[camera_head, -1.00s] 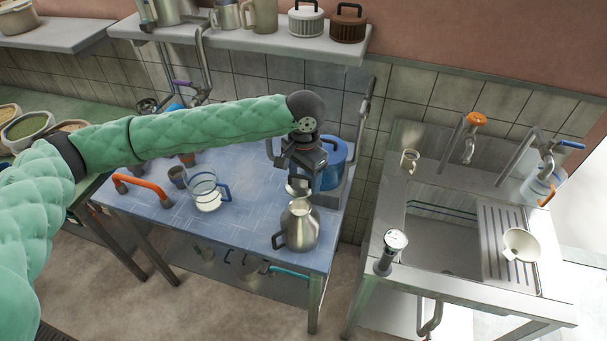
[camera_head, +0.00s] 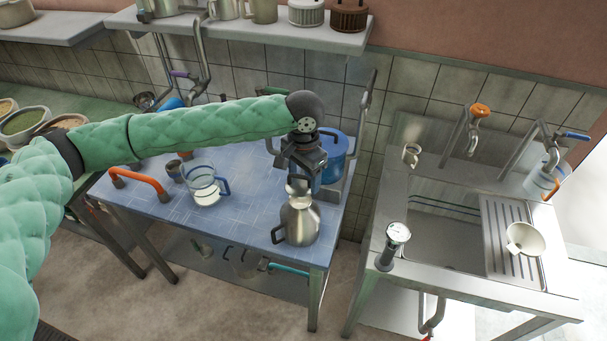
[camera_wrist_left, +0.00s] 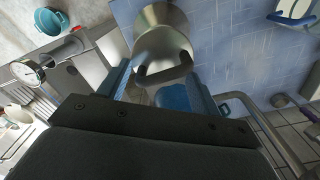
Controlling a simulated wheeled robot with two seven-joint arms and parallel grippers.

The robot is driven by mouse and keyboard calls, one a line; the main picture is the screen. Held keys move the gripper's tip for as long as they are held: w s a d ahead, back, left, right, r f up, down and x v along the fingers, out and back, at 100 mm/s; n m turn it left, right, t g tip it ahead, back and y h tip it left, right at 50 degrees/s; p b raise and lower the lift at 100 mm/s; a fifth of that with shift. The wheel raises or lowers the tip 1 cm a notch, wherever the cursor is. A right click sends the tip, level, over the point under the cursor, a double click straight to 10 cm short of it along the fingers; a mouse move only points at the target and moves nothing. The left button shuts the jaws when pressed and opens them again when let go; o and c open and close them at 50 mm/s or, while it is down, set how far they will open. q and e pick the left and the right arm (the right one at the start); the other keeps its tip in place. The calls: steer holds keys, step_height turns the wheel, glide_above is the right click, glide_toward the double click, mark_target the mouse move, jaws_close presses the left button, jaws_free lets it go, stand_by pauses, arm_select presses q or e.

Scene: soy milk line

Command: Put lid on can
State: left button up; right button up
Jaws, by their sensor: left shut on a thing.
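A steel can (camera_head: 302,223) with a dark side handle stands upright near the front right corner of the blue-tiled table. My left gripper (camera_head: 299,178) is directly above it, pointing down and shut on a small metal lid (camera_head: 297,187). The lid is at the can's mouth; I cannot tell whether it touches the rim. The lid is hard to make out there, and the can's mouth is hidden. My right gripper is out of view.
A glass jug (camera_head: 203,184) with a blue handle stands left of the can. A blue pot (camera_head: 334,160) is close behind my gripper. An orange handle (camera_head: 141,181) is at the table's left. A steel sink (camera_head: 445,240) is to the right.

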arm_select(q)
steer(key=shift+f+b, duration=0.3)
steer(key=shift+f, duration=0.15)
